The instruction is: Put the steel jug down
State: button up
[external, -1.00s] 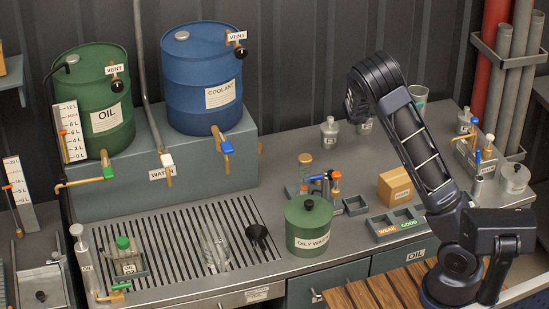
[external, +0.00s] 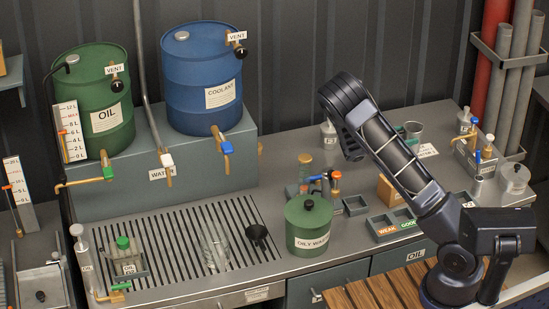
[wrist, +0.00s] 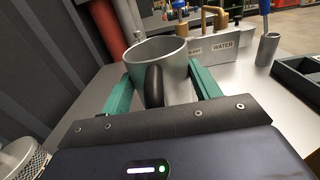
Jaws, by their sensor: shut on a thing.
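The steel jug (external: 413,131) is at the back right of the bench in the external view, partly hidden by my arm. In the wrist view the jug (wrist: 178,62) is upright with its open top showing and its dark handle towards the camera. My gripper (wrist: 160,90) is shut on it, with one green finger on each side. In the external view my gripper (external: 401,131) shows only as a bit of green beside the jug. The jug's base is hidden, so I cannot tell whether it touches the bench.
A small steel cup (wrist: 267,49) and a dark tray (wrist: 302,74) are to the right. The bench (wrist: 236,95) between is bare. A small bottle (external: 328,134) stands left of my arm.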

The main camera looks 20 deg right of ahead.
jog(key=shift+f, duration=1.9)
jog(key=shift+f, duration=0.4)
jog(key=o, duration=1.2)
jog(key=shift+c, duration=0.2)
jog(key=shift+r, duration=0.3)
jog(key=shift+a+r, duration=0.1)
jog(key=shift+a, duration=0.25)
jog(key=a, duration=0.7)
jog(key=shift+d, duration=0.1)
